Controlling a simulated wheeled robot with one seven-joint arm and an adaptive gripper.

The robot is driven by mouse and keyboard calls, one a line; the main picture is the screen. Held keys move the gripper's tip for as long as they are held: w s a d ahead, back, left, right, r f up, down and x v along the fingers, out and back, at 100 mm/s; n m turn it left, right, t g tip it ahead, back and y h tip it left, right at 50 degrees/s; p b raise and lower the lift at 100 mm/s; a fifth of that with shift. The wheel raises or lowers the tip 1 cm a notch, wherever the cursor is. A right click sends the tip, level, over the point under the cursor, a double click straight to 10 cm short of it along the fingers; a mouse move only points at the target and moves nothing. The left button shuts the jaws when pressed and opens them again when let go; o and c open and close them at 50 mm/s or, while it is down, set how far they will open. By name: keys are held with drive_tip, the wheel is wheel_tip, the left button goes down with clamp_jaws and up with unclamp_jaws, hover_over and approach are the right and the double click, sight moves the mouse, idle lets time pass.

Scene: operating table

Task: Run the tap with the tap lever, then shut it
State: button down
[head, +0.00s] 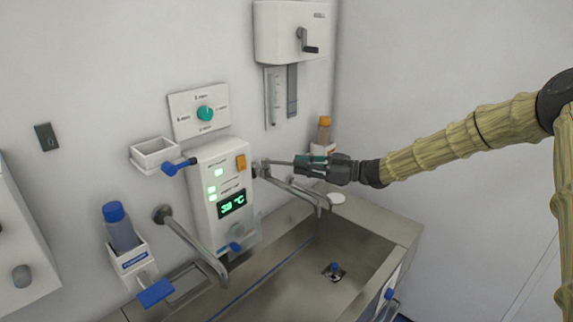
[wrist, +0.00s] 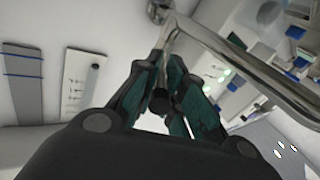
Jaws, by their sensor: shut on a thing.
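The right-hand tap is a metal spout (head: 296,190) coming from the wall beside the white control panel and bending down over the steel sink (head: 300,278). A thin metal tap lever (head: 279,163) runs from its wall fitting to my gripper (head: 308,161). In the wrist view the lever (wrist: 172,42) enters between the green-padded fingers of my gripper (wrist: 160,98), which are shut on it around its dark end. The spout (wrist: 240,62) passes to the right of the fingers there. I see no water stream under the spout, though its outlet is small in view.
A second spout (head: 195,246) is on the left. The control panel (head: 206,185) has lit green indicators and a display.

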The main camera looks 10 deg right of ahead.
drive_tip(key=shift+w+r+g, duration=0.1)
drive_tip(key=shift+r+g, duration=0.2)
drive_tip(key=shift+r, duration=0.05)
drive_tip(key=c, duration=1.5)
unclamp_jaws()
drive_tip(key=shift+d, duration=0.1)
drive_tip(key=shift+f, duration=0.2)
drive_tip(key=v, duration=1.2)
